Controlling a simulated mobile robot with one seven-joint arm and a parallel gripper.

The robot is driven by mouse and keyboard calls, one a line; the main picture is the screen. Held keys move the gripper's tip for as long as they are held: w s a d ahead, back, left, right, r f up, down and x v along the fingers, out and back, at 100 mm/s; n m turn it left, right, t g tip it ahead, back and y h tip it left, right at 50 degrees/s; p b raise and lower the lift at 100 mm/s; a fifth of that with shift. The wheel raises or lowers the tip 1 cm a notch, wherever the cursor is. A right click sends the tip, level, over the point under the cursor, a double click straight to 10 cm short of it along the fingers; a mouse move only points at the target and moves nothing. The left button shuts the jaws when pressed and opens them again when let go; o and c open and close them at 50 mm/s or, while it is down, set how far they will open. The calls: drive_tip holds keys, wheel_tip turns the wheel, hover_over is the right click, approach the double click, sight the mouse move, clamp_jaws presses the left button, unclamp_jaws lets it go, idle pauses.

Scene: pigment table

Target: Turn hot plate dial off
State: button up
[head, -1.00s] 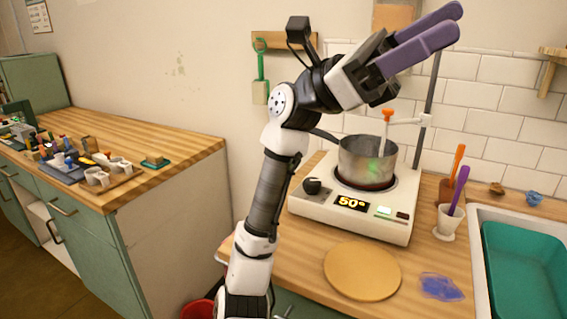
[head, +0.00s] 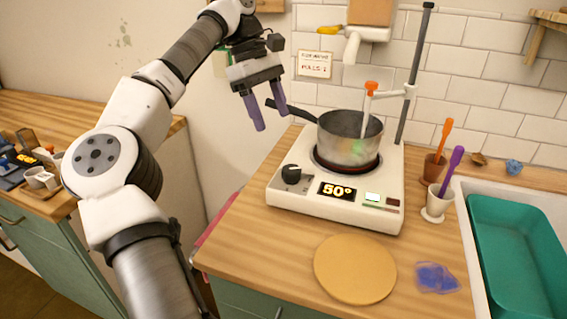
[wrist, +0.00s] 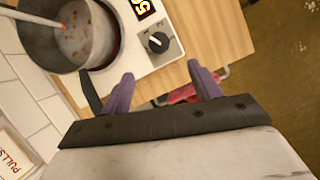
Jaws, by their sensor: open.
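The white hot plate (head: 300,204) stands on the wooden counter, and its display reads 50°. Its black dial (head: 291,174) is at the left of the front panel. The dial also shows in the wrist view (wrist: 158,42), with a white mark on it. A metal pot (head: 349,148) sits on the burner, its black handle pointing left. My gripper (head: 269,128) is open and empty, with purple fingers pointing down, above and behind the dial near the pot handle. In the wrist view the dial lies ahead, between the line of the two fingers (wrist: 162,88), and nothing touches it.
A thermometer-like probe (head: 368,105) with an orange top hangs into the pot from a stand rod (head: 413,75). A round wooden board (head: 355,270) lies in front of the hot plate. Cups with spatulas (head: 439,201) and a sink with a teal tub (head: 515,250) are at right.

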sight(290, 169)
drive_tip(key=b+x, duration=0.1)
drive_tip(key=x, duration=1.1)
drive_tip(key=shift+d+f, duration=0.2)
drive_tip(key=shift+c, duration=0.4)
drive_tip(key=c, duration=0.9)
drive_tip(key=shift+b, duration=0.3)
drive_tip(key=shift+n, duration=0.4)
drive_tip(key=n+t+b, duration=0.1)
drive_tip(key=n, duration=0.1)
drive_tip(key=n+t+b, duration=0.1)
drive_tip(key=n, duration=0.1)
drive_tip(key=shift+s+a+f+n+h, duration=0.1)
drive_tip(key=shift+s+f+n+h, duration=0.05)
drive_tip(key=shift+n+h, duration=0.2)
drive_tip(key=n+b, duration=0.1)
drive_tip(key=n, duration=0.1)
drive_tip(key=n+t+b, duration=0.1)
drive_tip(key=n, duration=0.1)
drive_tip(key=shift+s+t, duration=0.1)
drive_tip(key=shift+t, duration=0.2)
drive_tip(key=shift+n+t+b, duration=0.4)
drive_tip(key=shift+n+b, duration=0.4)
drive_tip(key=shift+n, duration=0.35)
